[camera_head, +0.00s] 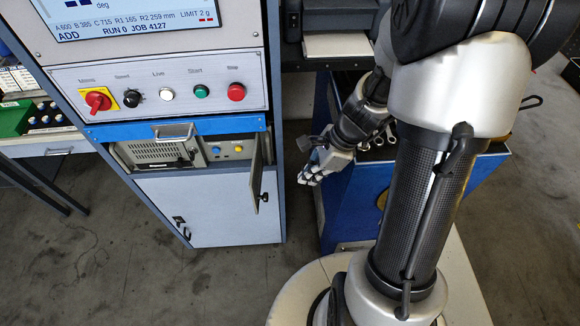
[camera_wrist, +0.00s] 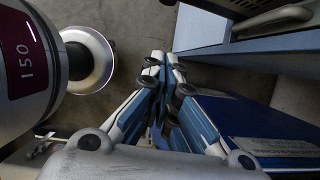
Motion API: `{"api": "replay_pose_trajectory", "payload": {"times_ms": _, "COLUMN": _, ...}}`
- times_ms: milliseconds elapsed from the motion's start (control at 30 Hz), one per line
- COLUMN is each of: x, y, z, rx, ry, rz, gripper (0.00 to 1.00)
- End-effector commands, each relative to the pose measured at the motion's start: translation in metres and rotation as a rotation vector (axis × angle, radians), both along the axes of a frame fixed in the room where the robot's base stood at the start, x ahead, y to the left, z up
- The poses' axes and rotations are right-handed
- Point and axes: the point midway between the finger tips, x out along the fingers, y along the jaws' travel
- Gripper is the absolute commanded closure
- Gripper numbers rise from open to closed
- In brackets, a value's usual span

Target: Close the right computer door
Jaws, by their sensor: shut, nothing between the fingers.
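The right computer door (camera_head: 257,171) is a narrow grey panel with a dark latch near its lower end. It stands open, swung outward at the right side of the computer bay in the cabinet. Behind it the bay shows a beige computer unit (camera_head: 158,151) and a panel with a blue and a yellow button (camera_head: 227,150). My gripper (camera_head: 306,178) is to the right of the door, apart from it, pointing down-left. In the wrist view my gripper (camera_wrist: 166,58) is shut and empty. I cannot clearly identify the door in the wrist view.
A blue drawer front with a metal handle (camera_head: 174,132) is above the bay, below the control panel (camera_head: 160,90). A white lower cabinet door (camera_head: 215,208) is below it. Grey floor (camera_head: 120,260) is clear in front.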

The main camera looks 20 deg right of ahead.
Motion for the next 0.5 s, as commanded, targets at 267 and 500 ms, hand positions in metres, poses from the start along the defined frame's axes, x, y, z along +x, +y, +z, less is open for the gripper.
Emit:
{"api": "replay_pose_trajectory", "payload": {"times_ms": 267, "x": 0.006, "y": 0.02, "z": -0.055, "rx": 0.0, "ry": 0.003, "rz": 0.008, "gripper": 1.0}}
{"api": "replay_pose_trajectory", "payload": {"times_ms": 500, "x": 0.015, "y": 0.041, "z": -0.09, "rx": -0.002, "ry": -0.001, "rz": 0.012, "gripper": 1.0}}
